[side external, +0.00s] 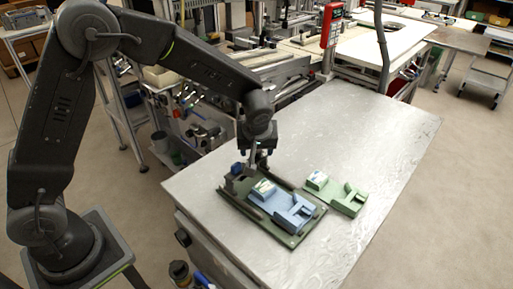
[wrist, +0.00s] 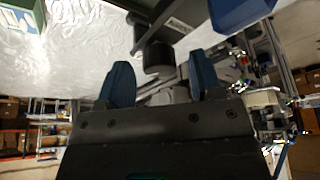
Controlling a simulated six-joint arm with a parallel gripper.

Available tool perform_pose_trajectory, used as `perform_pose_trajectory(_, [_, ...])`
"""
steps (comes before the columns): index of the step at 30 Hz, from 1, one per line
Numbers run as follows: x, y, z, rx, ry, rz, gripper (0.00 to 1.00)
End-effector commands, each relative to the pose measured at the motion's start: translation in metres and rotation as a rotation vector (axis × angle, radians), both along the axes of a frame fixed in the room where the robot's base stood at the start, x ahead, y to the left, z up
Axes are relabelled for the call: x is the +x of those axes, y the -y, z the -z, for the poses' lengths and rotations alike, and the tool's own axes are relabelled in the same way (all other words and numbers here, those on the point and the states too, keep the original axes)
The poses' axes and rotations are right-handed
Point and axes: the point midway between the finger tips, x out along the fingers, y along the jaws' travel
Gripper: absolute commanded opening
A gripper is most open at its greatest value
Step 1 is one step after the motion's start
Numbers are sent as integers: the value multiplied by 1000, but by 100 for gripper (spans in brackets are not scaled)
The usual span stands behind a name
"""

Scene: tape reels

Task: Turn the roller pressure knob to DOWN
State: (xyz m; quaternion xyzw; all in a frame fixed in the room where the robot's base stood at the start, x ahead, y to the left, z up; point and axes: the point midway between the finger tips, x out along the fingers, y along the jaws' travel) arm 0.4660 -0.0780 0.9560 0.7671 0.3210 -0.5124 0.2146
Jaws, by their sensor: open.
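My gripper (side external: 257,158) is above the back left end of a green base plate (side external: 292,243). In the wrist view my gripper (wrist: 160,72) has its two blue fingers apart. A dark round knob-like part (wrist: 156,52) shows between and just beyond the fingers; I cannot tell whether either finger touches it. It sticks out from a dark block (wrist: 172,22) with a pale label, too small to read. I cannot read which way the knob points. In the side view the knob is not clear; a small blue part (side external: 238,170) sits beside my gripper.
A light blue unit (side external: 285,207) lies on the base plate. A green unit (side external: 345,197) lies to its right on the metal table (side external: 385,150). The table's right side is clear.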

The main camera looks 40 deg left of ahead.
Motion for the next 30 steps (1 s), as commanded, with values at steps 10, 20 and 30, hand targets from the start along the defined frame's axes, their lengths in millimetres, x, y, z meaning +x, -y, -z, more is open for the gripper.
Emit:
perform_pose_trajectory(10, [1,-1,3,-1,1,0,58])
perform_pose_trajectory(20, [1,-1,3,0,0,0,27])
perform_pose_trajectory(30, [1,-1,3,0,0,7,10])
